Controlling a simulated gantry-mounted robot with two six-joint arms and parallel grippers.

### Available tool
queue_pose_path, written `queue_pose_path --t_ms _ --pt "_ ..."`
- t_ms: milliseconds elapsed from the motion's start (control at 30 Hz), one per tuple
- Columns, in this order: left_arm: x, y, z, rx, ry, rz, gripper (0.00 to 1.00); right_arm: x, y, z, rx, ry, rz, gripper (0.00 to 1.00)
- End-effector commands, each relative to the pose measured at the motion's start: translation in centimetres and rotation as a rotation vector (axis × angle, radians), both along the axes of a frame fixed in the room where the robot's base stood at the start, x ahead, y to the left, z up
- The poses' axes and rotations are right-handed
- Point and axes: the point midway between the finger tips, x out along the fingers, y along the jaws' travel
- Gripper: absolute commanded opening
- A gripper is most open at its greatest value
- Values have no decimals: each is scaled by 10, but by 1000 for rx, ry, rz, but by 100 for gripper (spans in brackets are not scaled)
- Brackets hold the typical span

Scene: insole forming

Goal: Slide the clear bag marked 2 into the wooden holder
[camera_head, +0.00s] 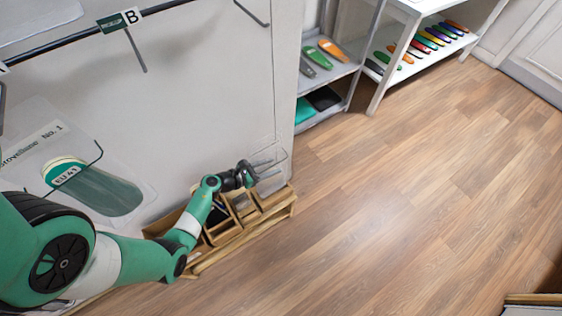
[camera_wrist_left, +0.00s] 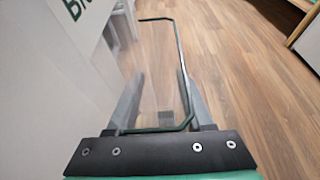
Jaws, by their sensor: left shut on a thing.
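My left gripper (camera_head: 262,172) is at the end of the green arm, just above the right end of the wooden holder (camera_head: 240,238). It is shut on a thin clear bag (camera_head: 278,156), of which little more than a faint outline shows. In the left wrist view, the bag's dark edge (camera_wrist_left: 181,60) stands up between and beyond the grey fingers (camera_wrist_left: 160,95). No number is readable on the bag. The holder is a low wooden rack with open compartments, standing against the white panel and partly hidden by my arm. My right gripper is not in view.
A clear package with a green insole (camera_head: 105,195), labelled No. 1, is at the left. A rail with a B tag (camera_head: 120,20) and wire hooks crosses the upper left. White shelves (camera_head: 400,75) with insoles stand at the back.

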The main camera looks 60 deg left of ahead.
Motion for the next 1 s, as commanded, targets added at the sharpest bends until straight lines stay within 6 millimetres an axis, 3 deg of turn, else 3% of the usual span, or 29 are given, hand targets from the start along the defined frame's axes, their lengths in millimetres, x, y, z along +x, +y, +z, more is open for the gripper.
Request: queue_pose_path --t_ms 367,1000 --pt "0 0 -10 1 0 -1 0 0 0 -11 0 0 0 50" --pt "1 0 -59 0 0 -2 0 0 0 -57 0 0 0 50"
